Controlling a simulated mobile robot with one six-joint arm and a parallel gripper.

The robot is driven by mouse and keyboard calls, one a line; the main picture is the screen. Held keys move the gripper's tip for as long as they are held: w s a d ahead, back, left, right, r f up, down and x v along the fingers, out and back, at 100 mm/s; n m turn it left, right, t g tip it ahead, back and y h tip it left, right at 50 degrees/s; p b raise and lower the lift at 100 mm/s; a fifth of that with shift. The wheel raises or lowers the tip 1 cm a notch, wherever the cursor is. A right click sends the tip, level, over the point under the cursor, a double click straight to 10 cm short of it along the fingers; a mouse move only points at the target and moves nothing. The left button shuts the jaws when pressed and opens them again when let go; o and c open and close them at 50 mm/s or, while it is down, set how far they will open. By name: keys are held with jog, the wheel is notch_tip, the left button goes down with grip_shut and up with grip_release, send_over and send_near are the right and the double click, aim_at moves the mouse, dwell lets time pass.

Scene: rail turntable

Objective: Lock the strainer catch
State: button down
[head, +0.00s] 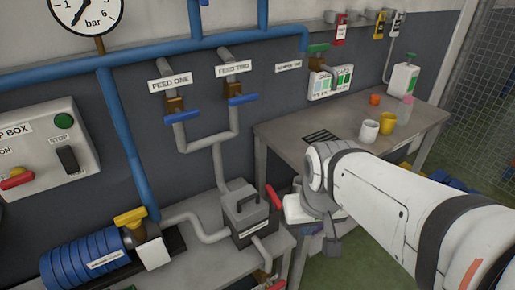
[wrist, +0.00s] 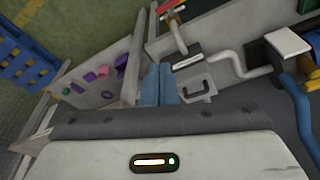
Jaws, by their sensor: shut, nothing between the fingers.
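The strainer is a grey box (head: 250,218) with a black handle on its lid and a label on its front, standing on the low bench. A red lever (head: 273,197), which looks like its catch, stands up tilted at the box's right side. In the wrist view the strainer lid (wrist: 203,86) lies just right of my gripper's blue fingers (wrist: 158,84). The fingers are together and empty. The lever is not visible there, perhaps hidden behind them. In the head view my gripper is mostly hidden by my wrist, right of the lever; contact cannot be told.
A grey pipe (head: 200,228) joins the strainer to the yellow-handled valve (head: 130,217) and blue pump (head: 80,262). Feed pipes rise behind it. A table (head: 270,130) with cups stands behind right. A red-handled drain (wrist: 170,9) is in front of the strainer.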

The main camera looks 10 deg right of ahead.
jog(key=c, duration=2.2)
grip_release()
jog(key=c, duration=2)
grip_release()
jog(key=shift+w, duration=0.15)
jog(key=o, duration=0.5)
jog(key=shift+n+g, duration=0.3)
jog(key=w, duration=0.6)
jog(key=shift+a+r, duration=0.1)
jog(key=shift+c, duration=0.2)
jog(key=shift+o, duration=1.3)
jog(key=w+f+n, duration=0.1)
jog(key=w+f, duration=0.1)
jog(key=w, duration=0.7)
jog(key=shift+a+g, duration=0.15)
jog(key=shift+g, duration=0.25)
jog(key=n+g, duration=0.1)
send_over(274, 194)
jog(key=f, duration=0.8)
jog(key=shift+s+f, duration=0.2)
jog(key=shift+f, duration=0.2)
jog(key=shift+w+f, duration=0.2)
jog(key=shift+f, duration=0.4)
notch_tip(274, 194, down, 7)
jog(key=shift+f, duration=0.1)
